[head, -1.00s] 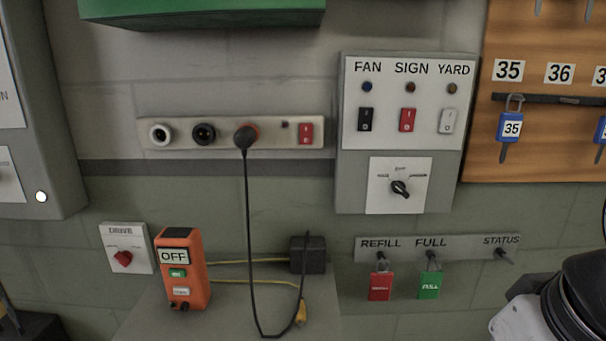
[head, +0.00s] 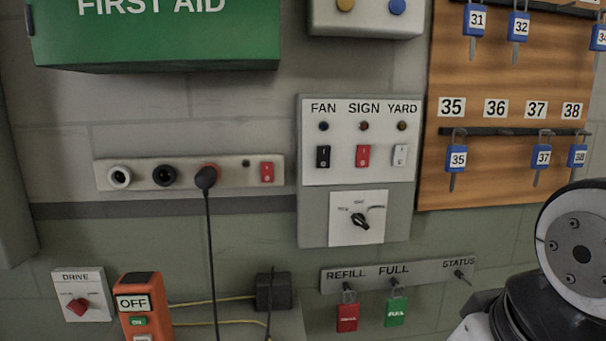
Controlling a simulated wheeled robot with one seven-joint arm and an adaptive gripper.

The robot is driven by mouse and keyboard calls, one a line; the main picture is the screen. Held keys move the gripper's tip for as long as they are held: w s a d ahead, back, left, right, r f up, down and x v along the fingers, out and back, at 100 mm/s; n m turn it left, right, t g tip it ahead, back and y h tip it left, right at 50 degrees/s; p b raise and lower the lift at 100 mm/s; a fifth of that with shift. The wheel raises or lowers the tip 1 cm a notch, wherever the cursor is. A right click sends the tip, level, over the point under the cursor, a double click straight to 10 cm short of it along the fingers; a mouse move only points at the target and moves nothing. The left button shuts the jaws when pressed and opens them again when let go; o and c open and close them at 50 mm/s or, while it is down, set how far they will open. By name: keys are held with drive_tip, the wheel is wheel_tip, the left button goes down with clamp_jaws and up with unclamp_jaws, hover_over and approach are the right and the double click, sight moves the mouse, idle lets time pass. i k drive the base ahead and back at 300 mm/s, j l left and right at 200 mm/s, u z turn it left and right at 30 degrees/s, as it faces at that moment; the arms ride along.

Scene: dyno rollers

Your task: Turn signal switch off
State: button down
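The SIGN switch (head: 363,156) is a red rocker in the middle of a white switch panel (head: 333,174) on the wall. A small dark reddish lamp (head: 364,126) sits above it, under the label SIGN. A black FAN rocker (head: 323,157) is on its left and a white YARD rocker (head: 400,155) on its right. Which way the red rocker is tipped is too small to tell. My gripper is not in view; only part of my arm shows at the lower right, apart from the panel.
Below the rockers is a black rotary knob (head: 360,221). Left is a socket strip (head: 234,172) with a plugged black cord and another red switch (head: 267,172). A key board (head: 500,190) is at right, and a REFILL/FULL tag rail (head: 420,275) below. The wall before the panel is unobstructed.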

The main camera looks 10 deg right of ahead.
sight(359, 218)
drive_tip(key=k+z, duration=0.1)
drive_tip(key=z, duration=0.25)
drive_tip(key=k+z, duration=0.15)
drive_tip(key=z, duration=0.2)
drive_tip(key=k+l+z, duration=0.1)
drive_tip(key=z, duration=0.25)
